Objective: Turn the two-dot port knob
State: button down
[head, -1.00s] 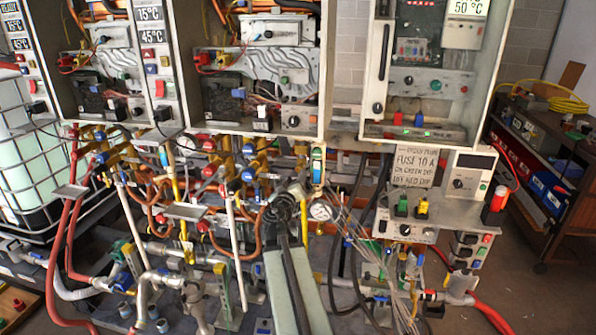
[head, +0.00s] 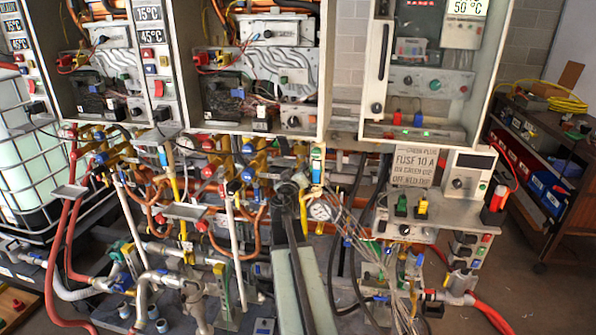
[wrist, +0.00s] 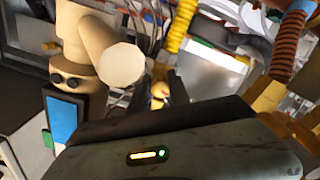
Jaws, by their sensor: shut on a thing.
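My gripper (wrist: 160,84) reaches in among the pipes below the heater cabinets. In the wrist view its two dark fingers stand on either side of a small yellow-orange piece (wrist: 160,93) and are shut on it. The fingers and gripper body hide most of that piece, so I cannot tell whether it is the two-dot port knob. Two dark round dots (wrist: 65,80) show on a cream fitting to the left, beside a large round cream end (wrist: 120,65). In the head view my gripper (head: 297,178) is dark and its fingertips are hard to make out.
A blue-faced device (head: 317,160) stands close right of my gripper; its blue face also shows in the wrist view (wrist: 62,120). A ribbed orange hose (wrist: 289,45) hangs at the wrist view's right.

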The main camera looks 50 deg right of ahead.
jog(key=shift+s+n, duration=0.1)
jog(key=shift+n, duration=2.9)
jog(key=c, duration=1.2)
grip_release()
jog(key=v, duration=0.7)
jog(key=shift+s+a, duration=0.2)
jog(key=shift+a, duration=0.15)
